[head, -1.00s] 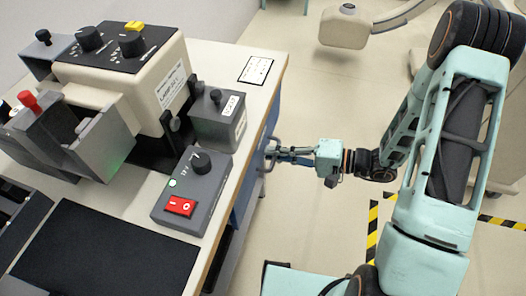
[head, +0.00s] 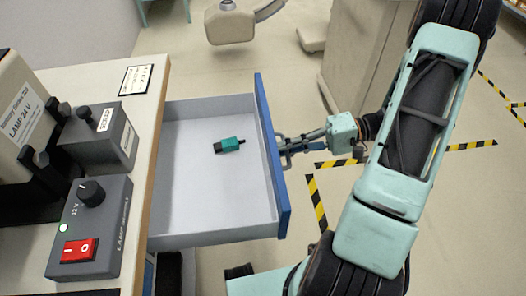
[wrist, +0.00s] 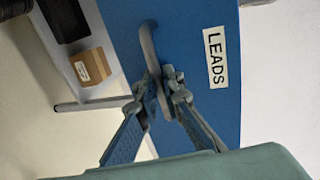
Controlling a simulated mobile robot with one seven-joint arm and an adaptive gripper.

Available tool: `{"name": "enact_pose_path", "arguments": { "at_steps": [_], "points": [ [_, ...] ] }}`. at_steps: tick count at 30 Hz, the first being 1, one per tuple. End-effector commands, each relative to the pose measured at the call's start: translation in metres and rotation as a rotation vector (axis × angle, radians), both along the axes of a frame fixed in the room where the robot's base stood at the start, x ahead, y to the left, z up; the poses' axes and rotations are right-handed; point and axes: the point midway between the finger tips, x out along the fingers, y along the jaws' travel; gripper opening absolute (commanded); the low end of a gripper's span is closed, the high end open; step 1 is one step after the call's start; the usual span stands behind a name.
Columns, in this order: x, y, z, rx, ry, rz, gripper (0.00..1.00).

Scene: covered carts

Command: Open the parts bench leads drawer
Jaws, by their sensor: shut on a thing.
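The leads drawer (head: 200,185) stands pulled well out from the bench, with a light grey inside and a blue front (head: 268,150). Its front bears a LEADS label (wrist: 215,57) in the wrist view. A small green and black part (head: 228,145) lies in the drawer. My gripper (head: 287,149) is at the outer side of the blue front, shut on the drawer's grey handle. In the wrist view the handle (wrist: 150,45) passes between the fingertips (wrist: 160,85).
The bench top (head: 145,120) carries a lamp supply box (head: 95,240) with a red switch and a grey box (head: 100,140). A small brown box (wrist: 90,67) shows in the wrist view. Black and yellow floor tape (head: 317,205) and open floor lie right of the drawer.

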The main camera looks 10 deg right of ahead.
Motion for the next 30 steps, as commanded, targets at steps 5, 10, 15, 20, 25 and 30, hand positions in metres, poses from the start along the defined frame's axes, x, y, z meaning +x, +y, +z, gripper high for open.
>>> {"name": "enact_pose_path", "arguments": {
  "at_steps": [5, 10, 15, 20, 25, 30],
  "points": [
    [-0.002, -0.019, -0.001, 0.0, 0.0, -0.001, 0.0],
    [-0.002, -0.026, -0.001, 0.0, 0.0, 0.0, 0.0],
    [-0.002, -0.027, 0.0, 0.0, 0.0, 0.0, 0.0],
    [-0.002, -0.027, 0.0, 0.0, 0.0, 0.0, 0.0],
    [-0.002, -0.027, 0.0, 0.0, 0.0, 0.0, 0.15],
    [-0.002, -0.027, 0.0, 0.0, 0.0, 0.0, 0.15]
  ]
}}
